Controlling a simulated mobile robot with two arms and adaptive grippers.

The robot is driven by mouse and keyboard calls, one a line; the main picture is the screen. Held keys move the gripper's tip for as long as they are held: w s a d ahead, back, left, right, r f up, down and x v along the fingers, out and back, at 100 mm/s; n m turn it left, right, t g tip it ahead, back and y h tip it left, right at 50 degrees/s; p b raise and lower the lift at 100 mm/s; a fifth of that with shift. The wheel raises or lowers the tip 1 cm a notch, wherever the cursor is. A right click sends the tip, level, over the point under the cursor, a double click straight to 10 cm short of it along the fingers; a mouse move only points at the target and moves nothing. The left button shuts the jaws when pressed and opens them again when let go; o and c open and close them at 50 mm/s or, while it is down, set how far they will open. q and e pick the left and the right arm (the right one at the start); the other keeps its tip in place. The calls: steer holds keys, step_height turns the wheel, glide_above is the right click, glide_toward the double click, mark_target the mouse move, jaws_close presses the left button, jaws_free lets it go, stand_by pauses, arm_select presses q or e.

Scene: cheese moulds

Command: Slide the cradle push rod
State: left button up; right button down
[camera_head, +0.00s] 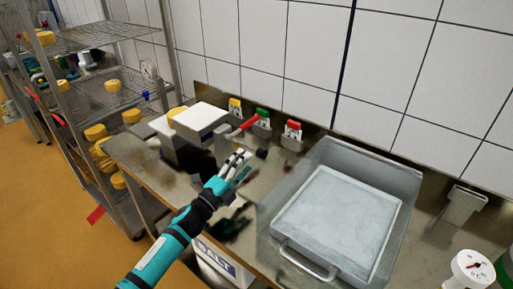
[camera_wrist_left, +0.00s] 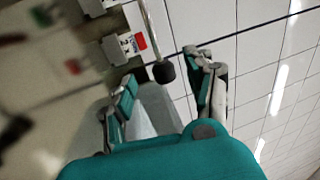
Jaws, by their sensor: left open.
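My left gripper (camera_head: 241,165) reaches over the steel bench, its fingers apart and empty. In the left wrist view the two fingers (camera_wrist_left: 165,88) stand wide open. A grey rod with a black knob (camera_wrist_left: 163,71) shows beyond and between the fingertips there, and I see no contact. In the head view a small dark knob (camera_head: 261,153) lies just right of the fingertips; I cannot tell surely whether it is the same rod end. A red bar (camera_head: 243,129) lies behind the gripper, beside a white-topped block (camera_head: 200,117) on a dark stand. My arm hides part of the stand.
A deep steel tray (camera_head: 408,175) with a pale slab (camera_head: 340,225) fills the bench on the right. A wire shelf rack (camera_head: 108,88) with yellow cheeses stands left. A white gauge (camera_head: 472,268) is at the lower right.

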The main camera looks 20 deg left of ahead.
mark_target(257, 151)
arm_select(q)
steer(key=x, duration=0.6)
steer(key=shift+w+d+p, duration=0.1)
steer(key=shift+w+p, duration=0.15)
steer(key=shift+p, duration=0.05)
steer(key=c, duration=1.1)
jaws_close()
arm_select(e)
steer(key=shift+w+a+r, duration=0.1)
steer(key=shift+w+r, duration=0.4)
arm_select(q)
steer(key=shift+d+f, duration=0.1)
